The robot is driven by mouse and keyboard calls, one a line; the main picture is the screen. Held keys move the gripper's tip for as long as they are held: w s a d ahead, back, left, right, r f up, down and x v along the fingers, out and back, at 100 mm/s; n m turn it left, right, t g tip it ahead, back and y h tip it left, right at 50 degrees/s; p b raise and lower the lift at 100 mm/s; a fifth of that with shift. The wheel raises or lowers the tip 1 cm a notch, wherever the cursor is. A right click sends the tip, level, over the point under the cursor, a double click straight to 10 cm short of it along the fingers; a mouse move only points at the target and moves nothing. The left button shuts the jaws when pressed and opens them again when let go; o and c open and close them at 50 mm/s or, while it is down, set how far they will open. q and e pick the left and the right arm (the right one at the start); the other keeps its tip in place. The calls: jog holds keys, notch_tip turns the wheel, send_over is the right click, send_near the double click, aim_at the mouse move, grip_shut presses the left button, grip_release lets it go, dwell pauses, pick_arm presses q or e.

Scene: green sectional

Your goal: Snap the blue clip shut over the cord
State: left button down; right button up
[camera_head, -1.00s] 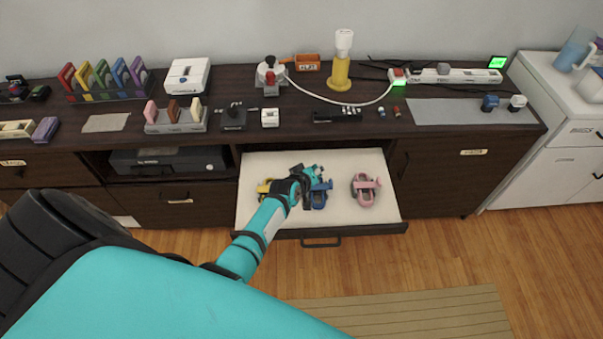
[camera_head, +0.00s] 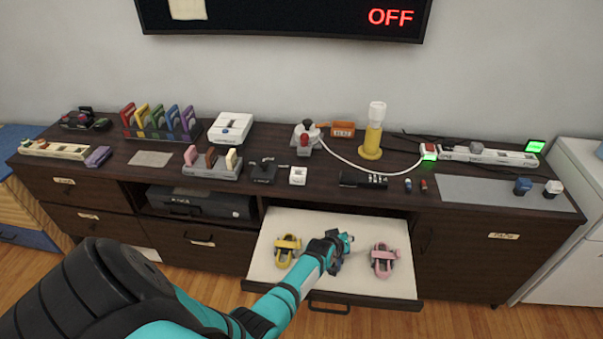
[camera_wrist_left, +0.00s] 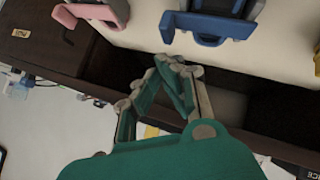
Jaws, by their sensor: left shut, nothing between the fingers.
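The blue clip (camera_wrist_left: 208,26) lies in the open drawer (camera_head: 300,232). In the head view my left gripper (camera_head: 347,241) mostly hides it. In the wrist view the clip is at the top, beyond my gripper's fingertips (camera_wrist_left: 172,60), with a gap in the picture between them. The left gripper's fingers meet at the tips and hold nothing. I cannot tell whether the clip's jaw is open or shut. A white cord (camera_head: 352,152) runs across the countertop from a grey device to the power strip; no cord shows in the clip. My right gripper is not in view.
A yellow clip (camera_head: 287,250) and a pink clip (camera_head: 383,260) lie on either side in the drawer. The countertop (camera_head: 130,177) above holds a yellow bottle (camera_head: 373,135), a power strip (camera_head: 490,155) and several small objects. The drawer's front edge has a dark handle (camera_head: 330,307).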

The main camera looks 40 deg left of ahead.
pick_arm(q)
jog(key=shift+w+d+f+b, duration=0.25)
jog(key=shift+d+f+b, duration=0.1)
jog(key=shift+f, duration=0.15)
jog(key=shift+w+d+f+b, duration=0.25)
jog(key=shift+d+f, duration=0.1)
jog(key=shift+f, duration=0.1)
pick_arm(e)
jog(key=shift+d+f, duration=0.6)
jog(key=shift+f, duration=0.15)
pick_arm(q)
jog(key=shift+r+p, duration=0.95)
notch_tip(320, 180, up, 4)
jog(key=p, duration=0.3)
jog(key=shift+w+f, duration=0.1)
jog(key=s+d+r+p, duration=0.2)
jog(key=s+d+r, duration=0.2)
jog(key=s+r, duration=0.2)
jog(key=shift+r, duration=0.35)
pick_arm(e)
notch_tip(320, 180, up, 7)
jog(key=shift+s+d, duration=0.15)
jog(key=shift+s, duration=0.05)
